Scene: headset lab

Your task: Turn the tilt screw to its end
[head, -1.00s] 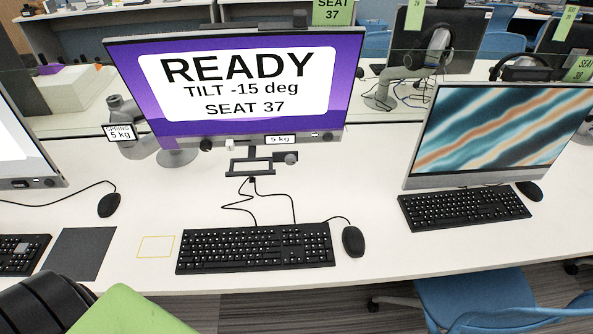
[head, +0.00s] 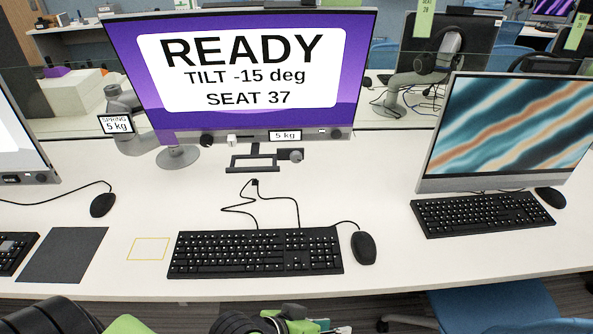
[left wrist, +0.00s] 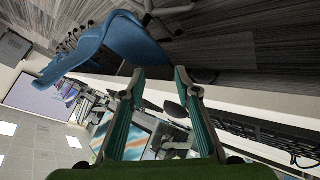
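The monitor (head: 250,118) has a purple screen reading "READY, TILT -15 deg, SEAT 37". Its lower edge carries a dark round knob (head: 207,140), a small white part (head: 232,140) and a "5 kg" label (head: 285,135). A grey-black knob (head: 297,155) sits at the right of a dark bracket (head: 252,163) below the screen. I cannot tell which part is the tilt screw. My left arm lies along the bottom edge of the head view, well short of the monitor. In the left wrist view my left gripper (left wrist: 159,75) is open and empty. My right gripper is not in view.
A keyboard (head: 255,252) and mouse (head: 364,247) lie in front of the monitor, with loose cables (head: 258,205) behind them. A "SPRING 5 kg" sign (head: 115,124) stands at left. Another monitor (head: 505,130) stands at right. A dark mat (head: 63,254) lies at front left.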

